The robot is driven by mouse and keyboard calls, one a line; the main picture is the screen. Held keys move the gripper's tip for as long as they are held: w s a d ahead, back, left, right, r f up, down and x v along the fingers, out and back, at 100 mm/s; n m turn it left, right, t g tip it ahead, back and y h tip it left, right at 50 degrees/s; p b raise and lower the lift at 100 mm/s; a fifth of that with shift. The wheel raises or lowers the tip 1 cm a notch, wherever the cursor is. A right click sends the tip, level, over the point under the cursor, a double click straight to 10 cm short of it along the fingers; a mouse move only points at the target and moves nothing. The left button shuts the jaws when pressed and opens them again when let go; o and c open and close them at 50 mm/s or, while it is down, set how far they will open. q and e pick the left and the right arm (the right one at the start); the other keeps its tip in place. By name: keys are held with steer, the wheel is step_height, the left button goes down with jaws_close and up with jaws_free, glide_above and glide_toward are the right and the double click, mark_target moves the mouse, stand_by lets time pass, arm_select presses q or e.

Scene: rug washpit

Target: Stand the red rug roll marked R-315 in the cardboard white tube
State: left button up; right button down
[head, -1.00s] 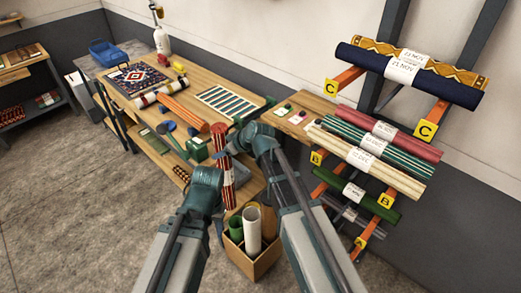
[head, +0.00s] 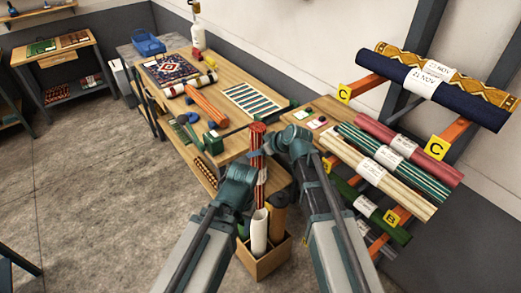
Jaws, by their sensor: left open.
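The tube stands in a cardboard box (head: 263,267). My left gripper (head: 254,174) is open beside the roll's lower half. My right gripper (head: 287,137) is just right of the roll's upper part; its fingers are hard to make out.
A brown tube (head: 278,215) shares the box. The wooden workbench (head: 232,75) behind holds a patterned rug (head: 171,70), an orange roll (head: 206,104) and small tools. A rack at right holds several rolls, including a navy one (head: 430,90). The floor at left is clear.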

mark_target(263, 205)
steer(key=shift+f+b, duration=16.75)
steer(key=shift+f, duration=0.15)
jaws_free()
steer(key=p+v, duration=0.9)
steer(key=v, duration=0.4)
steer(key=shift+s+d+r+p, duration=0.2)
steer(key=shift+s+r+p, duration=0.05)
steer(key=shift+p, duration=0.15)
